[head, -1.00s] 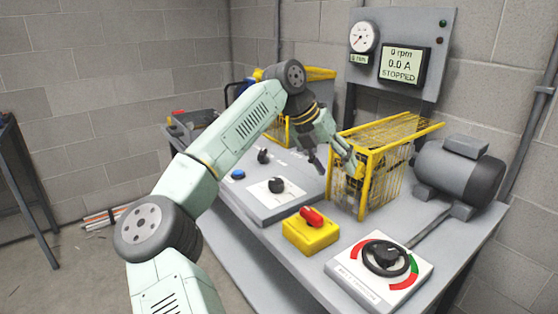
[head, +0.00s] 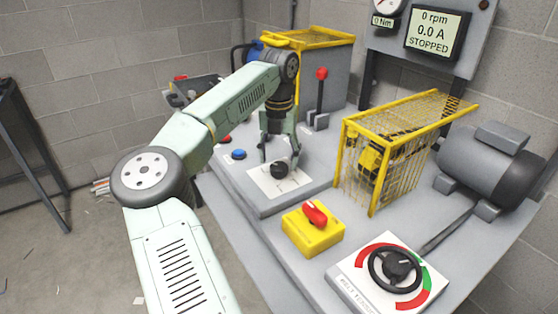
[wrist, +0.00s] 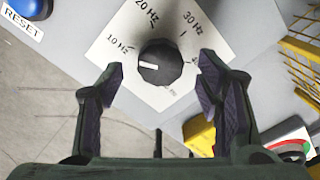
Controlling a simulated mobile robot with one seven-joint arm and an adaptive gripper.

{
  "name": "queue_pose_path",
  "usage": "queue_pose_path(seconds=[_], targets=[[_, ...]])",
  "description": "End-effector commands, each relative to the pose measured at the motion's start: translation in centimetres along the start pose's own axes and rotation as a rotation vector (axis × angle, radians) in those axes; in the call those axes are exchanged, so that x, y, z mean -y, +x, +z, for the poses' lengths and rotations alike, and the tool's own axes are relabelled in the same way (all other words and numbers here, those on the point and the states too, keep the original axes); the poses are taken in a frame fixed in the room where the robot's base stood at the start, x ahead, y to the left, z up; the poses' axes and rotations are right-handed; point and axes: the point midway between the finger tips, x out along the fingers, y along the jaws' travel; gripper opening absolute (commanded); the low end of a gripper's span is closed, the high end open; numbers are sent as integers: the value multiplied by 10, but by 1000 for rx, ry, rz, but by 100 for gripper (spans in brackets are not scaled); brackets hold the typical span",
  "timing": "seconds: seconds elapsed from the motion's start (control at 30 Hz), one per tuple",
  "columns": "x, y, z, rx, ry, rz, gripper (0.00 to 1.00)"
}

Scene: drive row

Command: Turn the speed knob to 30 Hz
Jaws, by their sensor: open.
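The speed knob (head: 279,170) is a black round knob on a white dial plate (head: 262,183) on the grey control panel. In the wrist view the knob (wrist: 160,63) shows a white pointer mark on its left side, toward the 10 Hz label (wrist: 121,44). The 20 Hz label is at the top and the 30 Hz label (wrist: 192,22) at the upper right. My gripper (wrist: 162,75) is open, pointing down, with one finger on each side of the knob and gaps visible between them. In the head view my gripper (head: 279,158) is over the dial.
A blue RESET button (head: 239,154) is left of the dial. A lever with a red ball (head: 321,74) stands behind it. A yellow box with a red switch (head: 313,232) and a yellow cage (head: 392,150) are at the right. The display (head: 436,32) reads 0 rpm, STOPPED.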

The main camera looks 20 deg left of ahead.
Motion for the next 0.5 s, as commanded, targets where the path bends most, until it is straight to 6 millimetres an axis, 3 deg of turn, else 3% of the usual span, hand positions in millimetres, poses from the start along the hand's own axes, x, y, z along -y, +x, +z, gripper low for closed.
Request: queue_pose_path(seconds=[0.2, 0.5], targets=[[0, 21, 0, 0, 0, -1, 60], [0, 24, 0, 1, 0, -1, 60]])
